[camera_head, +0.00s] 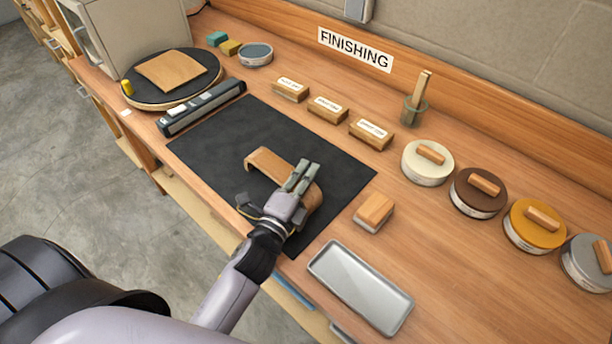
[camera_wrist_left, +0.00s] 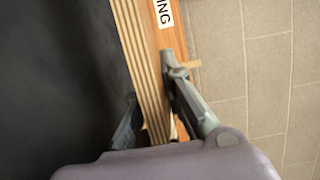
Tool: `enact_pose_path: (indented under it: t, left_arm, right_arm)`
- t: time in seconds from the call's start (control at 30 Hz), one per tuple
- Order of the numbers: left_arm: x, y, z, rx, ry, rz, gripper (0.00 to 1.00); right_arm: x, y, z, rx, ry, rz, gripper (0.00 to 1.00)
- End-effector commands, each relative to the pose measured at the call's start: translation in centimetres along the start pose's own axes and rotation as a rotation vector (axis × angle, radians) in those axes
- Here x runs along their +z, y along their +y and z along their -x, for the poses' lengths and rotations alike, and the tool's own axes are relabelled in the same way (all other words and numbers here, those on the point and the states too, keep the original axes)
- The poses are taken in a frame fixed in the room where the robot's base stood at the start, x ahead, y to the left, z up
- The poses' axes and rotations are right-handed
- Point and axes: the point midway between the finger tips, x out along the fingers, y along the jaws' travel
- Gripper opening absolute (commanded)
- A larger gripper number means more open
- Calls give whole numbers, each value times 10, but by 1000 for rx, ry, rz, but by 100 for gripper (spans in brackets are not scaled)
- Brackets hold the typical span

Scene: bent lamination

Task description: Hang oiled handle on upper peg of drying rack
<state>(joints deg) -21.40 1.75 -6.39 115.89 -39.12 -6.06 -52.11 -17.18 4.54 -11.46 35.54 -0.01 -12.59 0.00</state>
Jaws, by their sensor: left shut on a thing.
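The handle (camera_head: 268,160) is a bent strip of light brown wood over the black mat (camera_head: 215,140) in the head view. My left gripper (camera_head: 302,175) is shut on it near its right part and covers some of it. In the left wrist view the striped laminated edge of the handle (camera_wrist_left: 140,62) runs between the two fingers of my left gripper (camera_wrist_left: 150,95). I cannot tell whether the handle touches the mat. No drying rack or peg is recognisable in these frames. My right gripper is not in view.
A metal tray (camera_head: 360,287) and a wood-topped block (camera_head: 374,210) lie right of the mat. Several lidded tins, including a cream one (camera_head: 427,163), line the back right. A jar with a stick (camera_head: 415,108) and labelled blocks (camera_head: 328,109) stand behind the mat. A round turntable (camera_head: 150,98) is left.

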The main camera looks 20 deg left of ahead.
Motion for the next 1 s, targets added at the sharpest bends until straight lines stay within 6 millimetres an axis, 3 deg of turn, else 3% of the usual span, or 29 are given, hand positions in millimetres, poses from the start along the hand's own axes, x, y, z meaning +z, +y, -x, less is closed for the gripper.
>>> enact_pose_path:
  t: [0.4,0.43,0.7,1.0]
  left_arm:
    - [0,8,0,-2,0,-1,0]
    - [0,8,0,-1,0,0,9]
    - [0,7,0,0,0,0,27]
    - [0,6,0,0,0,0,28]
  right_arm:
    - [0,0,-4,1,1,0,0]
    - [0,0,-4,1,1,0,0]
    - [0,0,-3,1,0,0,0]
    - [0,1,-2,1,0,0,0]
